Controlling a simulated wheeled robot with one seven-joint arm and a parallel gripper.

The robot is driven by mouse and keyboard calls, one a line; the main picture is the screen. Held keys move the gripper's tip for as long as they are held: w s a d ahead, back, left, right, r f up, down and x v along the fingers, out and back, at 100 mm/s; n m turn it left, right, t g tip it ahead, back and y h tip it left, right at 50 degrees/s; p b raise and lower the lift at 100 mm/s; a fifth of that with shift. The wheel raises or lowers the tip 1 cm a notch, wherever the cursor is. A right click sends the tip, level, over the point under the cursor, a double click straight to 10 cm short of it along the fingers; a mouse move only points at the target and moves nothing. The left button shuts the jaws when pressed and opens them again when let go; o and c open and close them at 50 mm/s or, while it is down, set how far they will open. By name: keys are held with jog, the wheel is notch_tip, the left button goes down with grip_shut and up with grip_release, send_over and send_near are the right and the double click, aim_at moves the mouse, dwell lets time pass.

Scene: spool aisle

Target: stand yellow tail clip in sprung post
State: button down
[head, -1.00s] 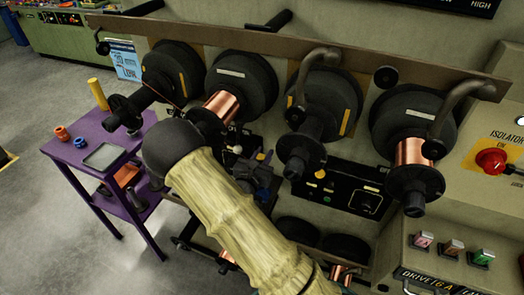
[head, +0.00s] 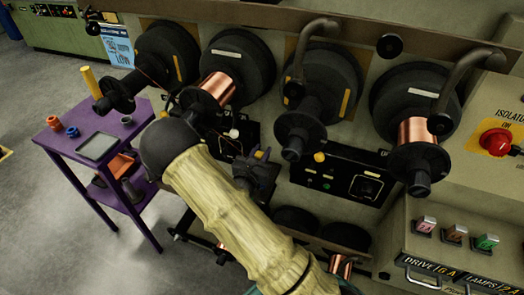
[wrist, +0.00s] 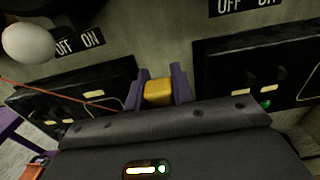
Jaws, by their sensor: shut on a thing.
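My gripper (wrist: 160,90) is shut on the yellow tail clip (wrist: 158,92), which sits between its two purple fingers in the wrist view. In the head view my gripper (head: 264,163) is in front of the lower black control panels, below the spools. I cannot tell which part is the sprung post.
Copper spools (head: 217,87) on dark flanges jut from the machine above my gripper. A purple table (head: 122,140) at left holds small cups and a grey tray (head: 98,146). A thin copper wire (wrist: 60,98) crosses the wrist view at left.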

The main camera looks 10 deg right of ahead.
jog(key=shift+w+f+b, duration=0.1)
jog(key=shift+f+b, duration=0.3)
jog(key=shift+f, duration=0.55)
jog(key=shift+a, duration=0.1)
jog(key=c, duration=1.4)
grip_release()
jog(key=o, duration=0.3)
jog(key=shift+s, duration=0.2)
jog(key=b+v, duration=0.3)
jog(key=v, duration=1.4)
jog(key=shift+r, duration=0.15)
